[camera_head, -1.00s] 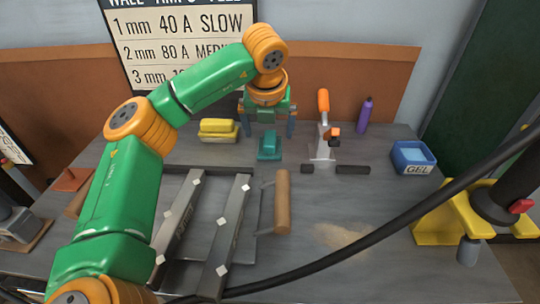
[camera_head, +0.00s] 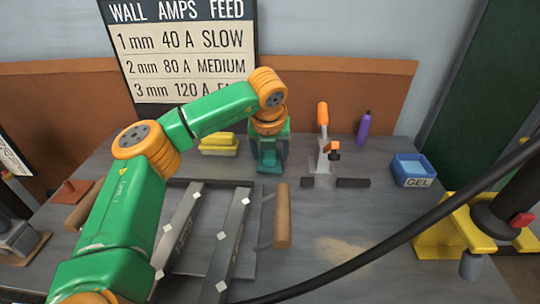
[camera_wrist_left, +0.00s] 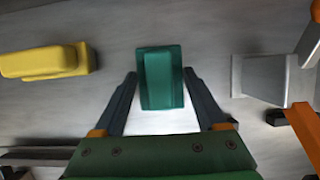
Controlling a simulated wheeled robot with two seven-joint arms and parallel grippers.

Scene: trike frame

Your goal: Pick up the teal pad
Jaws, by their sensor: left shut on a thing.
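The teal pad (camera_head: 268,160) stands on the grey bench towards the back, just behind the metal bars. It also shows in the left wrist view (camera_wrist_left: 161,80), between the fingertips. My left gripper (camera_head: 269,168) has come down over the pad from above. In the left wrist view its two dark fingers (camera_wrist_left: 160,74) lie along the pad's two sides, shut on it. The pad appears to be at bench height; I cannot tell whether it touches the bench. My right gripper is not in view.
A yellow block (camera_head: 219,140) is left of the pad. An orange-handled clamp (camera_head: 323,140) and a purple bottle (camera_head: 364,128) are to the right, with a blue GEL tub (camera_head: 411,168) beyond. Metal bars (camera_head: 228,240), a wooden handle (camera_head: 283,215) and a black cable (camera_head: 400,225) lie in front.

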